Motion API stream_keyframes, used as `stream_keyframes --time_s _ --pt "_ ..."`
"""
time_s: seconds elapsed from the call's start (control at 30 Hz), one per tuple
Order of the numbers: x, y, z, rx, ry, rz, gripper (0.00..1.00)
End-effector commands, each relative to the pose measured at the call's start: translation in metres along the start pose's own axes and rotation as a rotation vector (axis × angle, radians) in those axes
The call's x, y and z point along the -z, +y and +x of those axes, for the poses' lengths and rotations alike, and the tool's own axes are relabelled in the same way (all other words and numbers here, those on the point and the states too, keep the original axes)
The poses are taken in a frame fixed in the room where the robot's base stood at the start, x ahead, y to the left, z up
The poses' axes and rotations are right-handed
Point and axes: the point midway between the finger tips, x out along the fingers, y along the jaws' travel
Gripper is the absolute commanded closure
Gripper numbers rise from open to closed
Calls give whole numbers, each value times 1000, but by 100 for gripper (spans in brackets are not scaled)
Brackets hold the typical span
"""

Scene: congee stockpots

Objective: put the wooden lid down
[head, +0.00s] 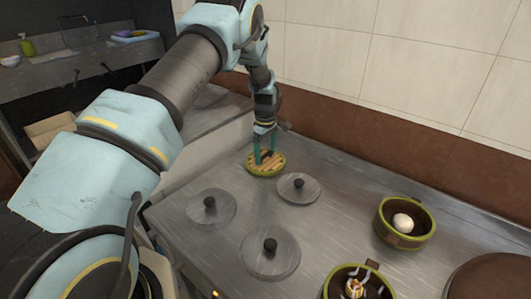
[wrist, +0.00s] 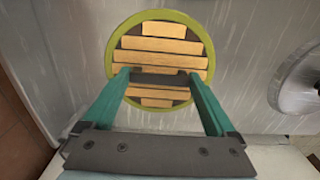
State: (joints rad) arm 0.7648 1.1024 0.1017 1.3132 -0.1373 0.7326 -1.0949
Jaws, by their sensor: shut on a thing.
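The wooden lid (head: 264,167) is round, with light wooden slats and a yellow-green rim. It is at the far left of the steel counter in the head view. The lid also shows in the wrist view (wrist: 160,45), face towards the camera. My gripper (head: 266,150) is above the lid, its two teal fingers shut on the dark bar handle across the lid's middle. In the wrist view the fingers (wrist: 160,78) meet the ends of that handle. I cannot tell whether the lid touches the counter or is just above it.
Round metal lids with black knobs lie close by: one right of the wooden lid (head: 298,188), one at the left (head: 210,206), one nearer (head: 270,251). A green-rimmed pot with a white egg-like thing (head: 405,222) stands at the right. A tiled wall (head: 400,60) is behind.

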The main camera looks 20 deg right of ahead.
Motion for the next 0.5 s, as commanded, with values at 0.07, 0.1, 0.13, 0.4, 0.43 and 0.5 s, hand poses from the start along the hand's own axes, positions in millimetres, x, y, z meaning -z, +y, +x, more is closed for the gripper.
stream_keyframes --time_s 0.07,0.1,0.13,0.4,0.43,0.5 --pt "0 0 2 0 0 0 5" --pt "0 0 2 0 0 0 1" --pt "0 0 2 0 0 0 0" --pt "0 0 -2 0 0 0 0" --pt "0 0 -4 0 0 0 0" --pt "0 1 -9 -4 2 0 0"
